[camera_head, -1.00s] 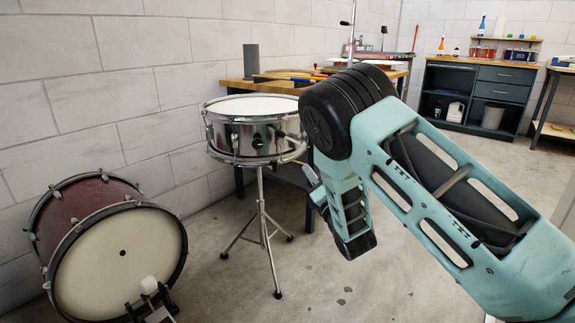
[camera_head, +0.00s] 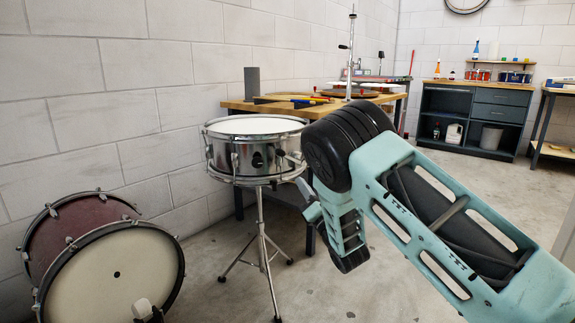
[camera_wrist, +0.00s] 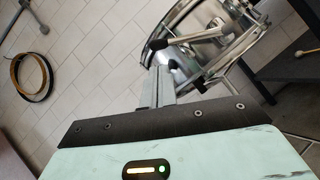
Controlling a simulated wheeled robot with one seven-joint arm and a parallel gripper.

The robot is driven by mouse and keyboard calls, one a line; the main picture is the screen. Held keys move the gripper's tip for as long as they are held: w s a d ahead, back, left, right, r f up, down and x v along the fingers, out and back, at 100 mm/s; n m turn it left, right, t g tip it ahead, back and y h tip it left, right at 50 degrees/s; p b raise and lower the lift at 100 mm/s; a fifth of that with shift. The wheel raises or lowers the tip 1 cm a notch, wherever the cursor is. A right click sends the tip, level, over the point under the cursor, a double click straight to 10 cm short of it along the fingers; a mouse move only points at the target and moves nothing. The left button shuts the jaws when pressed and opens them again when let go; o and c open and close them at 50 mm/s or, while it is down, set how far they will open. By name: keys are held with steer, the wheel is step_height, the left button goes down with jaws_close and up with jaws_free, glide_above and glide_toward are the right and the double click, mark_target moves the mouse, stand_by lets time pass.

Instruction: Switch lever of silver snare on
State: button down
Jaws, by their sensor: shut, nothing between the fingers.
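The silver snare (camera_head: 222,155) stands on a tripod stand in the head view, left of my arm, with a white head. It also shows tilted at the upper right of the wrist view (camera_wrist: 188,62). A lever-like silver rod with a black tip (camera_wrist: 205,35) juts from its shell there. It also shows at the drum's right side in the head view (camera_head: 292,158). My gripper (camera_wrist: 160,72) is shut and empty, its grey fingertips just below the black tip in the wrist view. I cannot tell whether they touch it. In the head view my gripper (camera_head: 303,187) is beside the drum's lower right edge.
A red bass drum (camera_head: 108,270) lies on its side at the lower left. A wooden workbench (camera_head: 300,107) with tools stands behind the snare. A dark cabinet (camera_head: 470,118) is at the back right. The floor between is mostly clear.

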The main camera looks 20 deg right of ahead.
mark_target(282, 155)
steer(key=b+x, duration=0.2)
steer(key=x, duration=0.7)
steer(key=shift+w, duration=0.1)
steer(key=shift+r, duration=0.15)
steer(key=shift+w+d+r+m+h+p, duration=0.1)
steer(key=shift+d+r+m+h+p, duration=0.15)
steer(key=shift+r+m+h+p, duration=0.55)
steer(key=w+d+r+m+g+h+p, duration=0.2)
steer(key=w+d+r+m+h+p, duration=0.1)
steer(key=m+p, duration=0.4)
step_height(282, 155, up, 2)
steer(key=shift+d+r+m+h, duration=0.1)
steer(key=shift+d+m+h, duration=0.55)
steer(key=shift+m, duration=0.35)
